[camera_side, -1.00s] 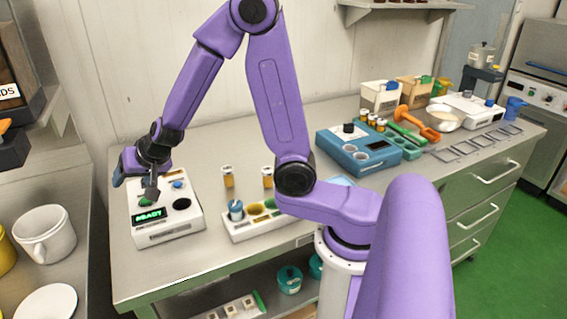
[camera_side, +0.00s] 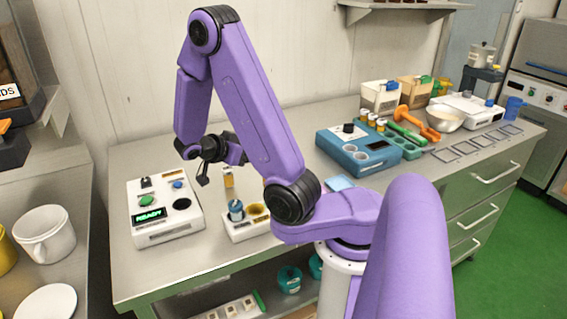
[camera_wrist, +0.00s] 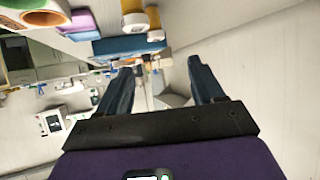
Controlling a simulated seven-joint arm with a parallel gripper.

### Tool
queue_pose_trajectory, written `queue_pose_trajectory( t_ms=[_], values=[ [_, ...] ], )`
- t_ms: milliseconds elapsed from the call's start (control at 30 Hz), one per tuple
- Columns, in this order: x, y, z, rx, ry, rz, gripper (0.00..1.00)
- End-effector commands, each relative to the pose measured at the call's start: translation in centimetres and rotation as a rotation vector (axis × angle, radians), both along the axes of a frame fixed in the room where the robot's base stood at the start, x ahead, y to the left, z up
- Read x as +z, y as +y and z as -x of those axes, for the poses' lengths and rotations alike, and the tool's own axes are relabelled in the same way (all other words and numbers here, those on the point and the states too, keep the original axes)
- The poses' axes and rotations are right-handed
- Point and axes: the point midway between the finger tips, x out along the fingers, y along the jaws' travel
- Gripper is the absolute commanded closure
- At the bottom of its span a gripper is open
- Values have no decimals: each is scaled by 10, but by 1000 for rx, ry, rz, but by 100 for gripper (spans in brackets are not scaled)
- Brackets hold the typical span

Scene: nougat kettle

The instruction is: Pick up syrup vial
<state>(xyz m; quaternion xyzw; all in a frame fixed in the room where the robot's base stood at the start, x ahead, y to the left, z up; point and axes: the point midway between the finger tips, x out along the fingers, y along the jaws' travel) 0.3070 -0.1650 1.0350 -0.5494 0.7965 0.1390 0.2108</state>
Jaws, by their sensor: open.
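An amber vial with a pale cap (camera_side: 228,177) stands upright on the counter behind the white rack (camera_side: 240,229). A second one stood to its right, and my arm now mostly hides that place. In the wrist view two amber vials, one (camera_wrist: 133,17) beside the other (camera_wrist: 154,23), show at the top edge. I cannot read which is the syrup vial. My gripper (camera_side: 195,166) is open, above the counter just left of the nearer visible vial. In the wrist view its fingers (camera_wrist: 160,66) are apart with nothing held between them.
A white device (camera_side: 165,222) with a READY display stands at the left. The rack holds a blue container (camera_side: 236,210) and a yellow well. A blue station (camera_side: 357,150) with several small amber vials stands farther right. The back left counter is clear.

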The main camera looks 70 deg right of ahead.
Motion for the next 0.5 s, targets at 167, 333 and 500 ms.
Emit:
queue_pose_trajectory(
  t_ms=[167, 333, 500],
  values=[
    [-4, -9, 12, -34, 19, 7, 33],
    [-19, -34, 22, -35, 19, 5, 33],
    [-35, -60, 33, -34, 18, 3, 33]
  ],
)
